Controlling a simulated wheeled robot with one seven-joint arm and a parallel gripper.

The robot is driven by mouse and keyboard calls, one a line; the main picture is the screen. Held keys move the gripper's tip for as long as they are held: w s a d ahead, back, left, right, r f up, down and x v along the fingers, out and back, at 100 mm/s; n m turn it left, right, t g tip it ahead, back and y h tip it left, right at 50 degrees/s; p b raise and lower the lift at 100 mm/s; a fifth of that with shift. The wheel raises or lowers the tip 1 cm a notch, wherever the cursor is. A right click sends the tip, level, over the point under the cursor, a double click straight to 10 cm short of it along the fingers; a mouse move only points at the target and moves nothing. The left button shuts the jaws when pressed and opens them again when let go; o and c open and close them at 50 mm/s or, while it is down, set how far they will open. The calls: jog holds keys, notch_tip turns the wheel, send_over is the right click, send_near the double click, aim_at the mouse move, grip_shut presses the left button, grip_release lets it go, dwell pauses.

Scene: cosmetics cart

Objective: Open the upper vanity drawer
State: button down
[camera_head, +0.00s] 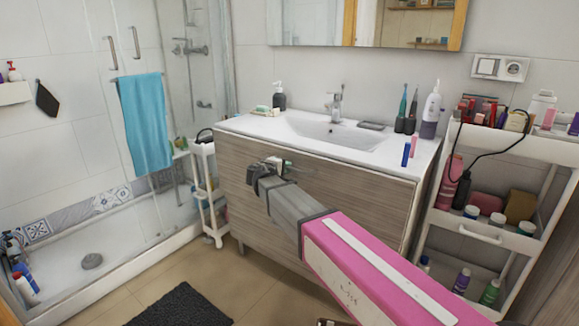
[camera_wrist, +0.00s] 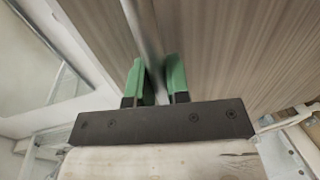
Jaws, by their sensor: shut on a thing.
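The wood-grain vanity (camera_head: 345,200) with a white basin top stands in the middle of the head view. My pink and grey arm reaches to its front from the lower right. My gripper (camera_head: 277,163) is at the upper drawer front (camera_head: 350,180), near its top edge. In the wrist view, the green fingers of my gripper (camera_wrist: 156,80) are shut on a metal bar handle (camera_wrist: 143,40), which runs between them. The drawer front (camera_wrist: 215,40) fills much of that view. Part of the handle is hidden by the fingers and arm. I cannot tell whether the drawer stands out from the vanity.
A white cart (camera_head: 485,232) with bottles stands close at the vanity's right. A narrow white shelf unit (camera_head: 207,185) stands at its left, by the shower. A dark mat (camera_head: 182,306) lies on the floor in front. Toiletries stand on the basin top (camera_head: 260,128).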

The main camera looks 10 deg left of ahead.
jog(key=f+v, duration=0.3)
jog(key=v, duration=1.2)
jog(key=s+f+v, duration=0.1)
jog(key=f+v, duration=0.2)
jog(key=v, duration=1.3)
jog(key=shift+a, duration=0.4)
jog(key=shift+s, duration=0.15)
jog(key=c, duration=1.1)
grip_release()
jog(key=v, duration=1)
jog(key=shift+s+a, duration=0.15)
jog(key=shift+s, duration=0.2)
jog(key=shift+r, duration=0.1)
